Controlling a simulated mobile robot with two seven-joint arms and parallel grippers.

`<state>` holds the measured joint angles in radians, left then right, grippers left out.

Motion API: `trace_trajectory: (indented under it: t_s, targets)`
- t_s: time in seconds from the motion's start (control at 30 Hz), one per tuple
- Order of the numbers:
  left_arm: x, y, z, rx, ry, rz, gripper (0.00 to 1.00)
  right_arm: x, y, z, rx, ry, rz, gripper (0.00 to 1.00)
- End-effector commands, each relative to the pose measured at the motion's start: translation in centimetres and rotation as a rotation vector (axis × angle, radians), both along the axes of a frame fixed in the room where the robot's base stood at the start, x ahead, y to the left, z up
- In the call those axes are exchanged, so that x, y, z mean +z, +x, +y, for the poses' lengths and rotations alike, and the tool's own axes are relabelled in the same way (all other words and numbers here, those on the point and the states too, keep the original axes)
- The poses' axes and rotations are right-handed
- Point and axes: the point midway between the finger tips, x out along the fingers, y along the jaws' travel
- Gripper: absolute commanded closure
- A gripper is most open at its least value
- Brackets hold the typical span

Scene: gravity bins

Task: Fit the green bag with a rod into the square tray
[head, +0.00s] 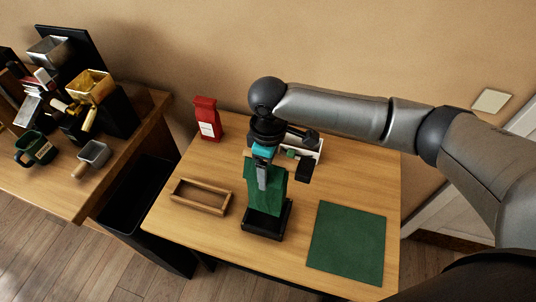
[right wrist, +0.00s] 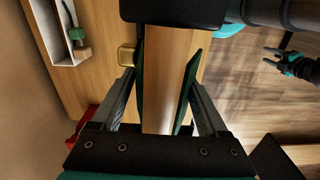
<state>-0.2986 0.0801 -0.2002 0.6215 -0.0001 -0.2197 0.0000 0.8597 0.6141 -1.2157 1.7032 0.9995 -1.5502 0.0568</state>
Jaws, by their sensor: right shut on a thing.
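The green bag (head: 264,193) hangs upright below my right gripper (head: 263,172) in the head view. Its lower end overlaps the black square tray (head: 262,235); I cannot tell whether it rests inside or is just above. My right gripper is shut on the bag's upper part. In the right wrist view my right gripper (right wrist: 163,108) shows dark green strips along the inner sides of its fingers. A pale block, possibly the rod's end (right wrist: 126,55), shows beside the left finger. My left gripper (right wrist: 270,57) is open and empty at the right of the right wrist view.
A red bag (head: 207,120) and a shallow wooden tray (head: 184,202) stand left of the square tray. A green mat (head: 347,243) lies to the right. A white box (head: 313,150) is behind my right gripper. A black bin (head: 130,205) stands between the table and the cluttered counter.

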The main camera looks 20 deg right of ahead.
Motion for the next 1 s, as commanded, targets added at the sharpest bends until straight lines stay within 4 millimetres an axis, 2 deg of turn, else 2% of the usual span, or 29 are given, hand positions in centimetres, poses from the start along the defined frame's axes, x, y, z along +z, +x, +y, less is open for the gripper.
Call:
trace_trajectory:
  t_s: [0.07,0.53,0.77,1.0]
  targets:
    - [0.7,0.0,0.0,0.000,0.000,0.000,0.50,0.3,0.0,0.1,0.027,-0.001,0.000,1.00]
    - [0.9,0.0,0.0,0.000,0.000,0.001,0.50,0.1,0.0,0.1,0.045,-0.003,-0.002,1.00]
    - [2.0,-0.1,0.0,0.000,0.000,0.002,0.50,0.3,0.0,0.1,0.044,-0.003,-0.001,1.00]
    - [1.1,-0.1,0.0,0.000,0.000,0.002,0.50,-1.7,0.0,0.1,0.044,-0.003,-0.001,1.00]
